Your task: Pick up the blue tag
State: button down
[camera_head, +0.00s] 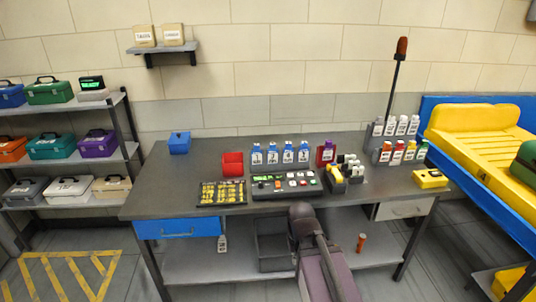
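Several small tags stand in a rack (377,141) at the right back of the workbench (215,152). My arm rises from the bottom edge in front of the bench. I cannot make out my gripper's fingers, and nothing is seen touching the tags.
A control panel (286,187), a yellow-keyed board (221,193), a red bin (233,163) and a blue box (179,142) are on the bench. A yellow device (430,179) sits near its right end. A yellow conveyor (480,146) stands right; shelves with toolboxes stand left.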

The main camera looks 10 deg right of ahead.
aim_at(272, 152)
jog(key=z, duration=0.05)
jog(key=i, duration=0.95)
jog(key=u, duration=0.05)
